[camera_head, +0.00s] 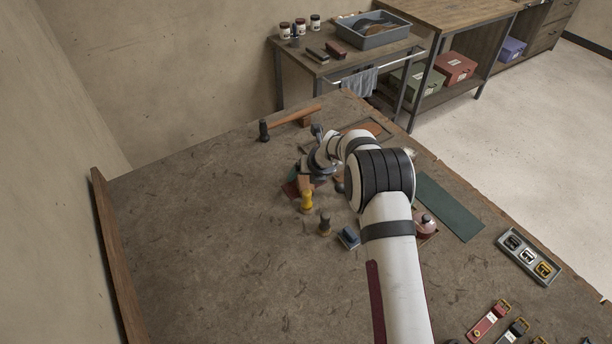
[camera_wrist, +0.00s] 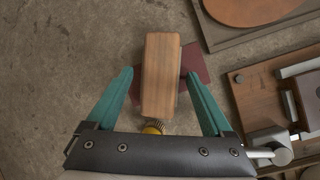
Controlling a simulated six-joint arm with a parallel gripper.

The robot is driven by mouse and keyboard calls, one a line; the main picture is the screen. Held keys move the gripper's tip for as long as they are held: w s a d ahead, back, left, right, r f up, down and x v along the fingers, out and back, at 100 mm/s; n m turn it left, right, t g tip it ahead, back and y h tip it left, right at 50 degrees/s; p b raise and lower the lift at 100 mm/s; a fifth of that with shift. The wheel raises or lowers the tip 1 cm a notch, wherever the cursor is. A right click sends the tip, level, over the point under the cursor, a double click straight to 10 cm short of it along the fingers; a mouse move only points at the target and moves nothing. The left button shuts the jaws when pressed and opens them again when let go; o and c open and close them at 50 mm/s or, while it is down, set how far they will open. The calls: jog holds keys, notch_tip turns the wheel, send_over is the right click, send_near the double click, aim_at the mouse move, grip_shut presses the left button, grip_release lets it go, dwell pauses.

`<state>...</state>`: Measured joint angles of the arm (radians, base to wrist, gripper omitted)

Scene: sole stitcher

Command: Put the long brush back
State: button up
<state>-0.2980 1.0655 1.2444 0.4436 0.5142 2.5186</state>
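A long, plain wooden block (camera_wrist: 161,75), which may be the long brush, lies between the two teal fingers of my gripper (camera_wrist: 160,73) in the wrist view. A gap shows on each side of it, so the gripper is open around it. No bristles show. Behind the block is a dark red flat piece (camera_wrist: 189,62). In the head view my gripper (camera_head: 301,177) is low over the workbench (camera_head: 215,240), and my arm hides part of this area; the block (camera_head: 304,183) shows only as a small brown patch there.
A yellow-handled tool (camera_head: 307,201), a dark tool (camera_head: 324,224) and a blue item (camera_head: 348,238) stand close in front of the gripper. A hammer (camera_head: 290,121) lies behind. The left bench is clear.

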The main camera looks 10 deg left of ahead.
jog(key=s+d+r+n+g, duration=0.1)
jog(key=s+d+r+n, duration=0.25)
jog(key=s+r, duration=0.4)
jog(key=s+d+r+n, duration=0.3)
jog(key=s+d+r, duration=0.2)
jog(key=r, duration=0.5)
jog(key=s+d+r+n+g, duration=0.1)
jog(key=s+d+n, duration=0.2)
jog(key=s+n, duration=0.3)
jog(key=s+d+n+g+h, duration=0.1)
jog(key=s+d+n, duration=0.3)
jog(key=s, duration=1)
jog(key=s+d+r+n+g+h, duration=0.1)
jog(key=s+d+n, duration=0.2)
jog(key=s+n, duration=0.7)
jog(key=shift+s+d+r, duration=0.25)
jog(key=shift+d+r, duration=0.1)
